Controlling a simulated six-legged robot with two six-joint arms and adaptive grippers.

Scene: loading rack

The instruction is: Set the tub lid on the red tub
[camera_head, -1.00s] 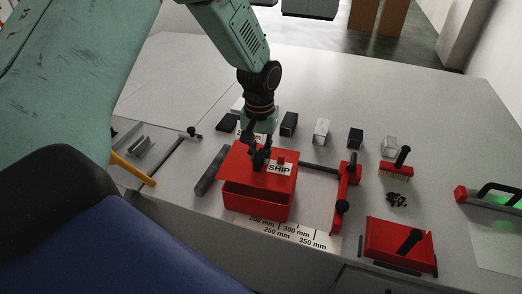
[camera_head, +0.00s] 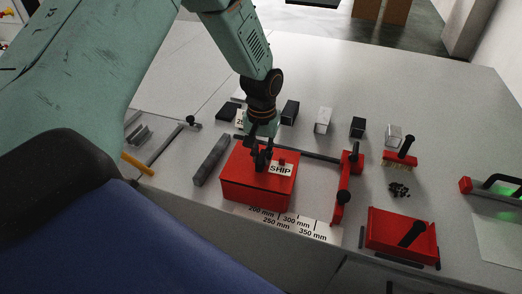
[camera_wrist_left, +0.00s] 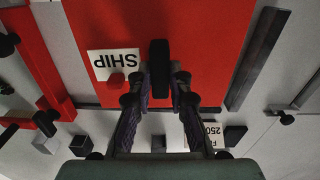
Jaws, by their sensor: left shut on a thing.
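The red tub lid (camera_head: 243,169) has a white SHIP label, a small red knob and a black handle (camera_wrist_left: 160,62). My left gripper (camera_head: 262,157) is shut on that handle, coming down from above. The lid lies level over the red tub (camera_head: 250,195), whose front wall shows below it. Lid and tub edges look lined up, with no clear gap at the front; the far side is hidden. In the left wrist view the lid (camera_wrist_left: 205,35) fills the upper middle, with my left gripper (camera_wrist_left: 160,92) around the handle. My right gripper is not in view.
A grey bar (camera_head: 211,160) lies left of the tub. A red clamp (camera_head: 345,185) stands at the right, and a marked ruler plate (camera_head: 290,224) lies in front. A red tray (camera_head: 400,232), a brush (camera_head: 401,157) and small blocks (camera_head: 323,121) lie farther right and behind.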

